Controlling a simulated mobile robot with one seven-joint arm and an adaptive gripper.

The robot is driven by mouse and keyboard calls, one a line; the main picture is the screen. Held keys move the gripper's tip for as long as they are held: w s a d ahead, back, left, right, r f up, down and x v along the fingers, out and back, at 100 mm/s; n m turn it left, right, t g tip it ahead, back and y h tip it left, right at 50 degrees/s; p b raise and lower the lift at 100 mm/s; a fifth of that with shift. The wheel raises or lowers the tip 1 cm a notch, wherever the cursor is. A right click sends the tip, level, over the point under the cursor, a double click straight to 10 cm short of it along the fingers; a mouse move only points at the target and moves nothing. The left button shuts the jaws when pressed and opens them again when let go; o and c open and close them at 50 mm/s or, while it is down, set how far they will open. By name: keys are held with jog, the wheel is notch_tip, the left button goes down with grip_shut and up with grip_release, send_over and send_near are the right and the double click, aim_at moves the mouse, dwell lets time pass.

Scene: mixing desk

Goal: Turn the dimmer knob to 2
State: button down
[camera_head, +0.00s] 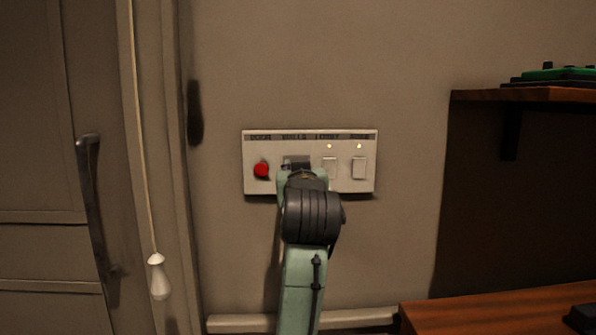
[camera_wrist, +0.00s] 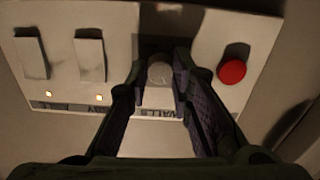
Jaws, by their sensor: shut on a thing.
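The pale panel (camera_head: 310,136) is fixed to the wall in the head view, with my gripper (camera_head: 297,165) in front of its left middle part. In the wrist view, the round grey dimmer knob (camera_wrist: 159,73) sits between the two fingertips of my gripper (camera_wrist: 158,78), which are shut on its sides. The word "WALLS" is partly visible near the knob. In the head view my gripper and arm hide the knob. I cannot read the knob's setting or any number marks.
A red button (camera_head: 262,170) sits just left of my gripper in the head view. Two rocker switches (camera_head: 359,168) with lit lamps are to the right. A pull cord (camera_head: 158,277) and a door (camera_head: 45,150) stand left; a shelf (camera_head: 520,95) and a wooden desk (camera_head: 500,310) stand right.

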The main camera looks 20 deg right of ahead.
jog(key=shift+f+n, duration=0.1)
jog(key=shift+n, duration=1.5)
jog(key=c, duration=1.4)
grip_release()
jog(key=v, duration=1.2)
